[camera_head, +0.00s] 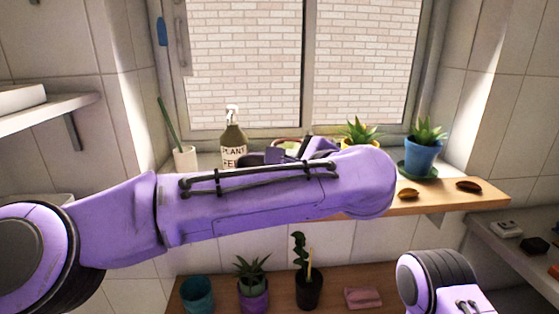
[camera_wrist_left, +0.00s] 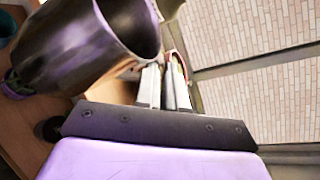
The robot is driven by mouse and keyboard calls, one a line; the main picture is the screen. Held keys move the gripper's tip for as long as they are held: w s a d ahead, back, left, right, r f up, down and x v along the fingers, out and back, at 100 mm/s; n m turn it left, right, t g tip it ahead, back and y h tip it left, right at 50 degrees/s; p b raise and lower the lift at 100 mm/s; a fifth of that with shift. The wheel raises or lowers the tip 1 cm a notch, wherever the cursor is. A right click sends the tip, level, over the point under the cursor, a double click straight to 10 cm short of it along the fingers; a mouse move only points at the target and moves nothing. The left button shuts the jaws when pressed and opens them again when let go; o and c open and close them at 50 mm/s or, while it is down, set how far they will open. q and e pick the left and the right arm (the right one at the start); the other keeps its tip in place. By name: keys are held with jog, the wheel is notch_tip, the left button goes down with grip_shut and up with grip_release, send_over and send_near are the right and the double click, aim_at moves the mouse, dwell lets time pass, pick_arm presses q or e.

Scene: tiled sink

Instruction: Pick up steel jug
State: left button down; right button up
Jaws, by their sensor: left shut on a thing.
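The steel jug (camera_wrist_left: 85,45) shows in the left wrist view as a large shiny grey vessel, tilted in the picture, with its dark open mouth toward the right. My left gripper (camera_wrist_left: 165,85) is at the jug's right side, with its pale fingers close by the rim and shut on the jug. The exact contact is partly hidden. In the head view my left forearm lies across the shelf and hides the jug and most of the gripper. My right gripper is not in view; only part of my right arm shows at the lower right.
A lower counter holds a teal pot (camera_head: 197,294), potted plants and a pink cloth (camera_head: 362,298). The window stands behind.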

pick_arm(q)
jog(key=shift+f+b+v, duration=0.15)
jog(key=shift+v, duration=0.45)
jog(key=shift+f+b+v, duration=0.15)
jog(key=shift+v, duration=0.45)
dwell(0.6)
